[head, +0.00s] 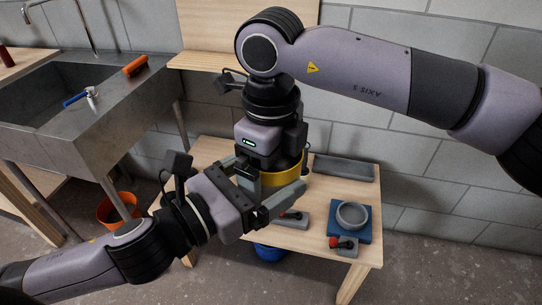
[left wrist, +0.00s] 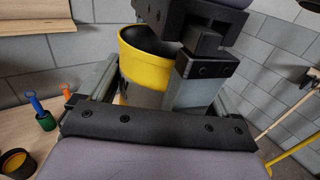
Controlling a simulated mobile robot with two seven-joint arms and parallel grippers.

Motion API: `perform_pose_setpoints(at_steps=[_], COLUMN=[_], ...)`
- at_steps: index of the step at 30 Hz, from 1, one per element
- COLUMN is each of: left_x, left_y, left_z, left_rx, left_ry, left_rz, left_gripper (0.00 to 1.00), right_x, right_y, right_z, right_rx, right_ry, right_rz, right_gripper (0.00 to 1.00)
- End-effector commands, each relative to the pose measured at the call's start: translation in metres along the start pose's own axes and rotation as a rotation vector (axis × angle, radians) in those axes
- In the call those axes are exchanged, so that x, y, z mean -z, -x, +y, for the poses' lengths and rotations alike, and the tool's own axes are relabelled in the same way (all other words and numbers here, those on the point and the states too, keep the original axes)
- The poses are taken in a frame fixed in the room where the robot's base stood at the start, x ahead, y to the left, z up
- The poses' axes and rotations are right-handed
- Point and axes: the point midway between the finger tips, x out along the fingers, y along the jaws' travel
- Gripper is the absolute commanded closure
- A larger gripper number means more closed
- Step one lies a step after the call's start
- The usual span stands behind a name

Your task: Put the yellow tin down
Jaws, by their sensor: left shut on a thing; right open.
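The yellow tin (head: 287,173) is open-topped with a dark inside and is held in front of or over the low wooden table; I cannot tell whether its base touches the tabletop. In the left wrist view, the tin (left wrist: 150,68) is upright to slightly tilted between the fingers of my left gripper (head: 274,172), which is shut on it from the side. My right gripper (head: 268,181) comes down from above and is open, with a finger close against the tin's near side. In the left wrist view, my right gripper's finger hides part of the tin.
Orange (head: 117,211) and blue (head: 269,252) buckets stand below. A metal sink (head: 120,105) is at left, a block wall behind.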

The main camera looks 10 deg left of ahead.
Motion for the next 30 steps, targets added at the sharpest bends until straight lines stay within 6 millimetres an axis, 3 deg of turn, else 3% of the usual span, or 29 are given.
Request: perform_pose_setpoints(at_steps=[6,11,12,13,22,26,29,30], left_x=[-0.002,-0.002,-0.002,-0.002,0.007,0.041,0.084,0.089], left_y=[0.0,0.0,0.0,0.0,0.001,0.005,0.016,0.015], left_z=[0.0,0.0,0.0,0.0,0.0,-0.001,-0.004,-0.005], left_rx=[0.001,0.001,0.001,0.001,-0.001,-0.008,-0.019,-0.035], left_ry=[-0.001,-0.001,-0.002,-0.002,0.013,0.073,0.15,0.254], left_rz=[-0.005,-0.005,-0.005,-0.005,0.021,0.119,0.25,0.253], left_gripper=[0.59,0.59,0.05,0.0,0.0,0.0,0.0,0.0], right_x=[0.0,0.0,0.0,0.0,0.0,0.0,0.0,0.0], right_y=[0.0,0.0,0.001,0.001,0.001,0.001,0.001,0.001], right_z=[0.0,0.0,0.0,0.0,0.0,0.0,0.0,0.0], right_rx=[0.0,0.0,0.001,0.001,0.001,0.001,0.001,0.001], right_ry=[-0.001,-0.001,-0.001,-0.001,-0.001,-0.001,-0.001,-0.001], right_rz=[0.0,0.0,-0.001,-0.001,-0.001,-0.001,-0.001,-0.001], right_gripper=[0.0,0.52,0.59,0.59,0.59,0.59,0.59,0.59])
